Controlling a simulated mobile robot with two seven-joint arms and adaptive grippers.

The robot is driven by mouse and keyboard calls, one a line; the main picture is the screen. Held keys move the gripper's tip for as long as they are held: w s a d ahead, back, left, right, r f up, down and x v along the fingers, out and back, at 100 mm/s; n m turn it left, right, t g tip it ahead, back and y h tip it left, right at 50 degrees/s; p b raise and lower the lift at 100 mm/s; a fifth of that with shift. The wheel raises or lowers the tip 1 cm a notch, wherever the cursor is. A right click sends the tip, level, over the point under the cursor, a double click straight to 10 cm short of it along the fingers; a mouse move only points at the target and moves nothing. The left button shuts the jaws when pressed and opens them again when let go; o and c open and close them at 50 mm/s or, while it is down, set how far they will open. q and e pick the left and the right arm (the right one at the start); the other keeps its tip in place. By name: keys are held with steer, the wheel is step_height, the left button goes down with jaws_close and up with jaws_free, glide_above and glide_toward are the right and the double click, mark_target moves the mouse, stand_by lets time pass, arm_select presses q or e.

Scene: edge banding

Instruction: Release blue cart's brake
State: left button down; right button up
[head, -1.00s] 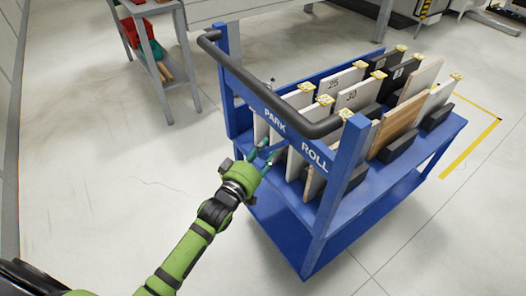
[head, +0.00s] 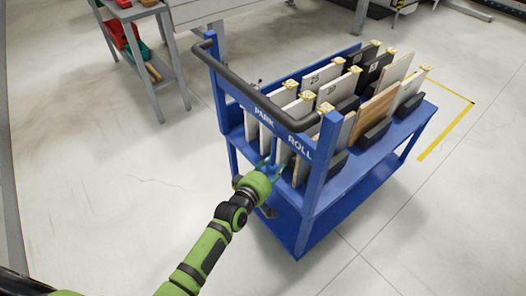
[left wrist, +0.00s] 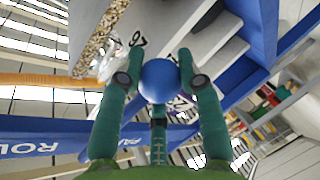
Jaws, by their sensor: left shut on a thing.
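The blue cart (head: 313,187) stands in front of me, with a dark push handle (head: 243,88) and a blue crossbar marked PARK on the left and ROLL on the right. My left gripper (head: 269,167) is at this end of the cart, below the crossbar between the two words. In the left wrist view, my left gripper (left wrist: 160,82) has its green fingers on both sides of a round blue knob (left wrist: 160,80) and is shut on it. The knob's lever is mostly hidden. My right gripper is not in view.
Several upright panels (head: 378,105) with yellow-marked tops stand in the cart. A grey shelf cart (head: 150,97) with red and green bins is at the back left. Yellow floor tape (head: 447,135) lies beyond the cart. The floor at left is clear.

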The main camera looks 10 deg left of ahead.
arm_select(q)
steer(key=s+d+r+n+g+h+p, duration=0.2)
steer(key=s+d+n+p, duration=0.3)
steer(key=p, duration=0.4)
steer(key=shift+s+d+r+n+g, duration=0.4)
steer(key=shift+s+d+g, duration=0.3)
steer(key=shift+d, duration=0.7)
steer(key=shift+h, duration=0.3)
steer(key=c, duration=1.1)
jaws_free()
steer(key=shift+f, duration=0.1)
steer(key=shift+o, duration=1.4)
steer(key=shift+w, duration=0.15)
steer(key=shift+r, duration=0.2)
